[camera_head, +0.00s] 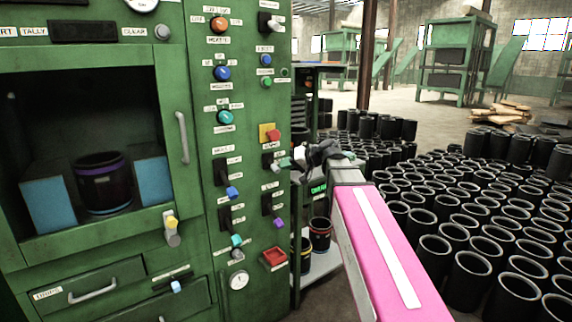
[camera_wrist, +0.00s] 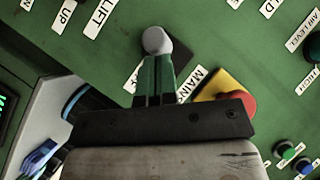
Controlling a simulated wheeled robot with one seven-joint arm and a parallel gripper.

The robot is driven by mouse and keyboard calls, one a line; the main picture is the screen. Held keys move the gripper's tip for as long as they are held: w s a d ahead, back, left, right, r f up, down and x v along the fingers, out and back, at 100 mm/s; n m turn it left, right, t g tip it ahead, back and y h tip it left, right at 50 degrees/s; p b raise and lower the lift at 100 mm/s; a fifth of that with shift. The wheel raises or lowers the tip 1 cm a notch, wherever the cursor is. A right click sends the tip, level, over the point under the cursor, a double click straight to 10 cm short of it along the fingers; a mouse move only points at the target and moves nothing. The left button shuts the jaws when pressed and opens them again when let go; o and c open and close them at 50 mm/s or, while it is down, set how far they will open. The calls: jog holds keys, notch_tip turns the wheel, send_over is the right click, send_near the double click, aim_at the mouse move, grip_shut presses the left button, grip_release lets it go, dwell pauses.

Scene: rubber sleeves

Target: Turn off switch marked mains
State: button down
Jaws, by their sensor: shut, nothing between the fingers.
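The switch labelled MAINS (camera_wrist: 156,40) has a pale rounded lever end on a dark plate on the green panel, seen in the wrist view. Its label (camera_wrist: 190,86) lies just right of the fingers. My gripper (camera_wrist: 155,68) has green fingers, shut together and empty, with their tips right at the lever's end; I cannot tell if they touch. In the head view my gripper (camera_head: 286,162) is at the panel's right edge, just right of the switch's dark plate (camera_head: 267,160). The lever's position is hard to read there.
A red mushroom button (camera_wrist: 240,100) on a yellow plate sits close to the MAINS switch; it also shows in the head view (camera_head: 273,135). Other knobs and levers crowd the green panel (camera_head: 200,150). Many black sleeves (camera_head: 470,215) cover the floor at right.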

jog(key=shift+r, duration=0.85)
jog(key=shift+d+r, duration=0.1)
